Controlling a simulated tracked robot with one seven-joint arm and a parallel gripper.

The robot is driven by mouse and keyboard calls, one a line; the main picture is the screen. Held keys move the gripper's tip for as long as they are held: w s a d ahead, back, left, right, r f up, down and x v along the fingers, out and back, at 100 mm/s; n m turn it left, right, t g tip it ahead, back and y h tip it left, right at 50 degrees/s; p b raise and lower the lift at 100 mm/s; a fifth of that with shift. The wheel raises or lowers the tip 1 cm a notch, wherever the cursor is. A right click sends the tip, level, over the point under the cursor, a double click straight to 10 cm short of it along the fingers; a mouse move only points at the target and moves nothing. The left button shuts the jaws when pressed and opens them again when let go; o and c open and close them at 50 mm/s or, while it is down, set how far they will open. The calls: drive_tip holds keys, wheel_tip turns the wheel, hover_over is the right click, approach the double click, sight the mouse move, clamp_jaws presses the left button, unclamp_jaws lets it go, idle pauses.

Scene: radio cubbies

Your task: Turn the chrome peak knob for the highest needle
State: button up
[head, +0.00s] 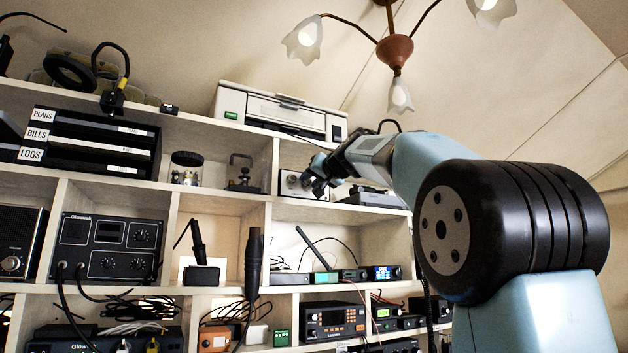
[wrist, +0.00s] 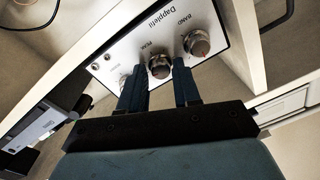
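A pale-faced radio box (head: 290,183) stands in the upper middle cubby. In the wrist view its panel (wrist: 122,52) carries a chrome knob marked PEAK (wrist: 159,66) and a second one marked BAND (wrist: 197,43). My gripper (wrist: 160,72) reaches the panel with one dark finger on each side of the peak knob. The gap between the fingers is about as wide as the knob; I cannot tell whether they touch it. My gripper (head: 314,179) hides part of the panel in the head view. I see no needle I can read.
The BAND knob is close beside my right finger. Cubby walls (head: 274,165) flank the box. A printer (head: 280,110) sits on the shelf above, and a grey device (head: 372,199) stands to the right. Lower cubbies hold several radios and cables.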

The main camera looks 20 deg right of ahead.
clamp_jaws()
drive_tip(key=shift+m, duration=0.6)
drive_tip(key=shift+f, duration=0.1)
drive_tip(key=shift+o, duration=0.4)
unclamp_jaws()
drive_tip(key=shift+s, duration=0.1)
drive_tip(key=v, duration=1.3)
drive_tip(key=shift+s+d, duration=0.15)
drive_tip(key=shift+s, duration=0.15)
drive_tip(key=shift+f, duration=0.1)
